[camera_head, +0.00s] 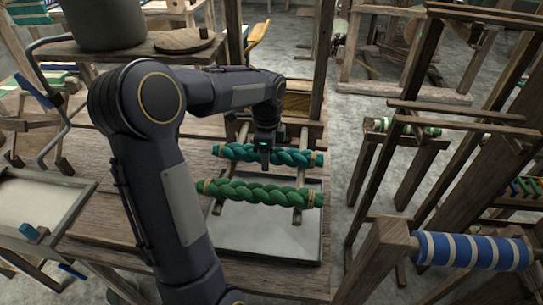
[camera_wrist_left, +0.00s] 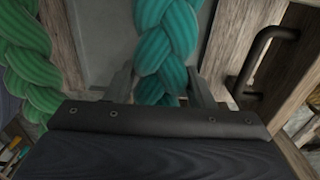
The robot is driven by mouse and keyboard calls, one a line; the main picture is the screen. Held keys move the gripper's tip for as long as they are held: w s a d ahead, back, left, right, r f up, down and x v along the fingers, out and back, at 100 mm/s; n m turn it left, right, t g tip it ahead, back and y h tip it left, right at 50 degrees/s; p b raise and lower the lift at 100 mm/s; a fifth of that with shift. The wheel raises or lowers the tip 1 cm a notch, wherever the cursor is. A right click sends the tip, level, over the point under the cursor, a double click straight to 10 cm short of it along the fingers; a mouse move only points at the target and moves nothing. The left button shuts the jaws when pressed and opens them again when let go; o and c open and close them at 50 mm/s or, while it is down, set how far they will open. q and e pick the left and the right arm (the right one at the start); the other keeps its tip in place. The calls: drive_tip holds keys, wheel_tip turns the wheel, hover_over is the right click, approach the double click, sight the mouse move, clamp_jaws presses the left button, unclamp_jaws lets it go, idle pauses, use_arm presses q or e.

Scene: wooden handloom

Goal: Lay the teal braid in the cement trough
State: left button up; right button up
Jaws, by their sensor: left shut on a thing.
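The teal braid (camera_head: 295,157) lies crosswise over two wooden rack bars, with brown wrapped ends. My left gripper (camera_head: 265,157) reaches down onto its middle from above. In the left wrist view the teal braid (camera_wrist_left: 165,40) passes between the two fingers of my left gripper (camera_wrist_left: 162,85), which is shut on it. A grey, shallow tray (camera_head: 265,240), which looks like the cement trough, lies on the wooden table below and in front of the braids. My right gripper is out of view.
A green braid (camera_head: 255,192) lies parallel in front of the teal one, close by; it also shows in the left wrist view (camera_wrist_left: 30,65). A pale tray (camera_head: 40,200) stands at the left. A blue striped roll (camera_head: 470,251) and wooden loom frames stand at the right.

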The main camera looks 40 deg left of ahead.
use_arm(q)
wheel_tip(320, 180, up, 11)
drive_tip(key=p, duration=0.9)
drive_tip(key=shift+f, duration=0.2)
drive_tip(key=shift+r, duration=1.2)
